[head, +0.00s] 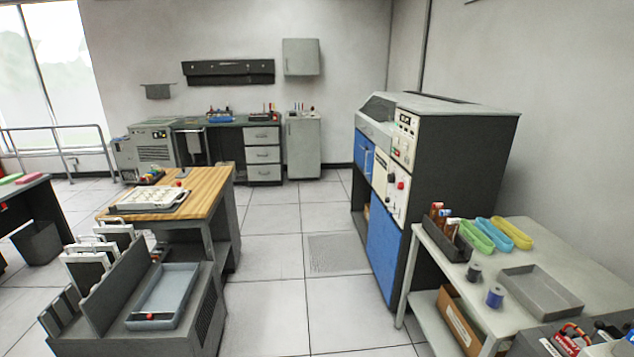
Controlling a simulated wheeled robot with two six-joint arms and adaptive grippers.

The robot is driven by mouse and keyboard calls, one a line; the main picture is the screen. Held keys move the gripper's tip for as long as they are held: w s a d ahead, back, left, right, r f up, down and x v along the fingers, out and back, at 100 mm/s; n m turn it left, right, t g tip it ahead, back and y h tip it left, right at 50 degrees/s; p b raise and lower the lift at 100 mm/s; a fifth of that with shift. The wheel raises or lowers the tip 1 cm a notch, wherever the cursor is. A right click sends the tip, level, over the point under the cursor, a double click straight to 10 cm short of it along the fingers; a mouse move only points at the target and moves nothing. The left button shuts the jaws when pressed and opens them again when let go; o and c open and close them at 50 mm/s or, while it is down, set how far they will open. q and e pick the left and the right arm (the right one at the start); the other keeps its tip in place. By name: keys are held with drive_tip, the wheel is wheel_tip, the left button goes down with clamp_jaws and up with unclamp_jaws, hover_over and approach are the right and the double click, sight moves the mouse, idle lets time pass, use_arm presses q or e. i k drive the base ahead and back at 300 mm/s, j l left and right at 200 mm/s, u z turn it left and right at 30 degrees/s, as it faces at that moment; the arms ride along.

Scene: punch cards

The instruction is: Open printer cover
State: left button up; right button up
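A tall dark cabinet machine (450,170) with blue panels stands right of centre in the head view; it may be the printer, but no label I can read confirms it. A sloped grey cover (377,110) sits at its upper left end and looks shut. Its front has a control panel (405,138) with knobs and a red button, a blue door with a handle (364,155), and a large blue lower panel (384,252). Neither of my grippers is in view.
A white table (605,262) with coloured trays and spools stands at the right, close to the machine. A wooden-topped desk (205,183) and a grey rack unit (190,335) stand at the left. The tiled floor (275,300) between them is clear.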

sight(378, 107)
drive_tip(key=i, duration=2.3)
drive_tip(key=i+j, duration=0.1)
drive_tip(key=i, duration=2.25)
drive_tip(key=l+z, duration=0.05)
drive_tip(key=l, duration=0.05)
